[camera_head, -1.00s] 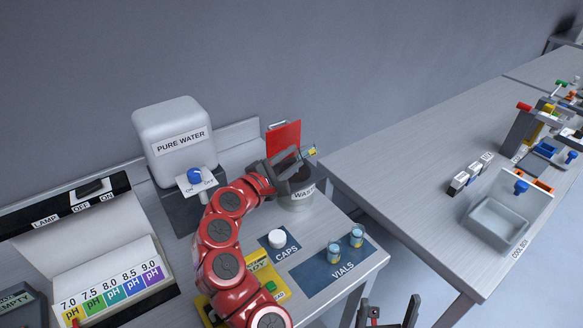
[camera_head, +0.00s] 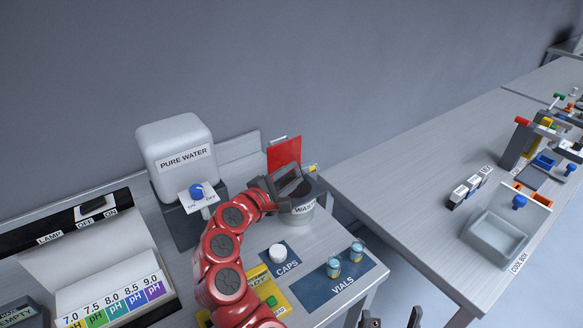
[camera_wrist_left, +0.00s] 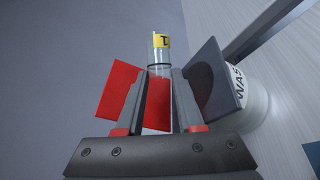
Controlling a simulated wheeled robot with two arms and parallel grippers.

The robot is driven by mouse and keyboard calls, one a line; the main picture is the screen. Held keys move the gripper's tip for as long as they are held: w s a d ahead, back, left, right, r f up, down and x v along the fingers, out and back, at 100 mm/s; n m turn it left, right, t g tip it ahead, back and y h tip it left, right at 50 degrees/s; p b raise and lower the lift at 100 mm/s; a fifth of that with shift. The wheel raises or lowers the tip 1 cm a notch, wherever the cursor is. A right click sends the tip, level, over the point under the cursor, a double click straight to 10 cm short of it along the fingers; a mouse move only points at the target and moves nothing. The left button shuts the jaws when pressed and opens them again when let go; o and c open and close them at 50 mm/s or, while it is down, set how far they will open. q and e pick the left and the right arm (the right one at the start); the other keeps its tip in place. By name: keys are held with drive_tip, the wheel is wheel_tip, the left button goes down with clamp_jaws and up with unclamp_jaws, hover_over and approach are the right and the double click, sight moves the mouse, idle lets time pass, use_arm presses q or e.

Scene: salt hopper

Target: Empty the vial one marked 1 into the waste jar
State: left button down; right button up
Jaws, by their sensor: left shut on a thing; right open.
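The vial with a yellow label marked 1 (camera_wrist_left: 160,42) is held at the fingertips of my left gripper (camera_wrist_left: 158,75). In the head view its yellow label (camera_head: 313,168) shows just right of my left gripper (camera_head: 289,186), and the vial looks tipped over. The waste jar (camera_head: 306,209) is close below and behind that gripper, its mouth partly hidden by it. The jar's white side also shows in the left wrist view (camera_wrist_left: 256,105). I cannot tell whether liquid is in the vial. My right gripper (camera_head: 392,323) is open at the bottom edge, mostly cut off.
A red panel (camera_head: 284,152) stands behind the jar. Two vials with blue contents (camera_head: 334,267) (camera_head: 356,252) stand on the VIALS mat (camera_head: 318,290). A white cap (camera_head: 277,252) is on the CAPS mat. The pure water tank (camera_head: 178,145) is left. A gap separates the right table (camera_head: 400,180).

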use_arm(q)
wheel_tip(320, 180, up, 4)
drive_tip(key=m+g+y+p, duration=0.2)
drive_tip(key=m+y+p, duration=0.1)
drive_tip(key=p, duration=0.7)
drive_tip(key=m+g+y+p, duration=0.1)
drive_tip(key=m+y+p, duration=0.2)
drive_tip(key=p, duration=0.7)
drive_tip(key=shift+d+r+m+g+y, duration=0.15)
drive_tip(key=shift+m+g+y, duration=0.2)
drive_tip(key=shift+y, duration=0.35)
drive_tip(key=shift+s+d+m+y+p, duration=0.1)
drive_tip(key=shift+m+y+p, duration=0.35)
drive_tip(key=shift+y, duration=0.15)
drive_tip(key=shift+m+y, duration=0.4)
drive_tip(key=shift+y, duration=0.4)
drive_tip(key=shift+f+m+g+y+b, duration=0.25)
drive_tip(key=shift+m+y+b, duration=0.15)
drive_tip(key=shift+y+b, duration=0.2)
drive_tip(key=y, duration=0.1)
drive_tip(key=m+y+b, duration=0.1)
drive_tip(key=shift+r+y, duration=0.3)
drive_tip(key=shift+a+r+m+y, duration=0.25)
drive_tip(key=shift+m+y, duration=0.15)
drive_tip(key=shift+m, duration=0.1)
